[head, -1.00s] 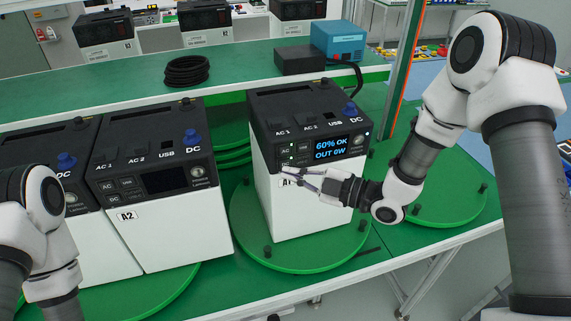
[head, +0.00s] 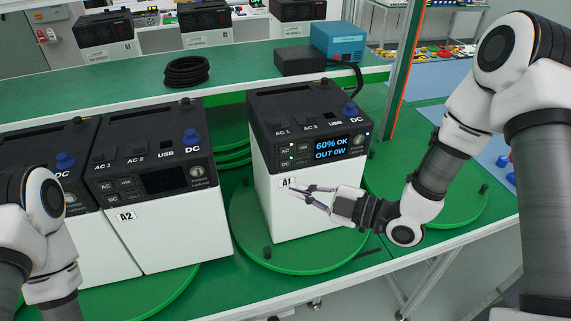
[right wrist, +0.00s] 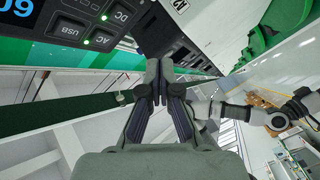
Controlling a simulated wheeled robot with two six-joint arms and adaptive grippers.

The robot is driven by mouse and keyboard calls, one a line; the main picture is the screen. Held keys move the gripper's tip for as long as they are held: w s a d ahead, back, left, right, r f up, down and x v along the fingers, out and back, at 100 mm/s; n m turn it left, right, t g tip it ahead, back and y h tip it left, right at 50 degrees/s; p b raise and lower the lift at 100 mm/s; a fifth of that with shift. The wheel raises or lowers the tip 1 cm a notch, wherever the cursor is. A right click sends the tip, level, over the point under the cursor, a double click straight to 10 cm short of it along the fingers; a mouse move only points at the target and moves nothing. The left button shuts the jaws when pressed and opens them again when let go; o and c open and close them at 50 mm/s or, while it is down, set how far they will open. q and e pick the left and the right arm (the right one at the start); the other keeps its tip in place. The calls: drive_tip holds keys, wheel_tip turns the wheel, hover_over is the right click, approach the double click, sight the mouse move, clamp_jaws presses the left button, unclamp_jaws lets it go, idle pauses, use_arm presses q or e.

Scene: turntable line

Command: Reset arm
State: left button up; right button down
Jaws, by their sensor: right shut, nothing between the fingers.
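My right gripper (head: 287,187) is in front of the white lower face of the power station A1 (head: 308,215), near its label. Its fingers are together with nothing between them; they also meet in the right wrist view (right wrist: 158,78). The screen (head: 330,149) of A1 is lit and reads 60% OK, OUT 0W. Green lights glow beside its AC and DC buttons. My left arm (head: 45,230) enters at the left edge of the head view, its gripper out of frame there. An arm in the right wrist view (right wrist: 250,117) is too small to read its jaws.
A1 stands on a green turntable (head: 285,258). Power station A2 (head: 175,225), its screen dark, stands to the left with another unit beside it. A green shelf (head: 230,70) behind holds a coiled black cable (head: 187,70) and a blue box (head: 337,40). The right turntable (head: 455,205) looks empty.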

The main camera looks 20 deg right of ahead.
idle(0.6)
drive_tip(key=s+f+m+g+h+b, duration=0.2)
drive_tip(key=s+f, duration=0.2)
drive_tip(key=f, duration=0.6)
drive_tip(key=s+f+m+g+h+b, duration=0.1)
drive_tip(key=s+f+m+g+h, duration=0.2)
drive_tip(key=f, duration=0.7)
drive_tip(key=s+f+m+g+h+b, duration=0.1)
drive_tip(key=s+f+m+h+b, duration=0.1)
drive_tip(key=s+f, duration=0.6)
drive_tip(key=s+d+f+m+g+h, duration=0.5)
drive_tip(key=s+d+f+m, duration=0.2)
drive_tip(key=m, duration=0.5)
drive_tip(key=s+d, duration=0.2)
drive_tip(key=s, duration=0.1)
drive_tip(key=shift+f+m+g+h, duration=0.3)
drive_tip(key=shift+f+m+h, duration=0.05)
drive_tip(key=shift+m+h, duration=0.05)
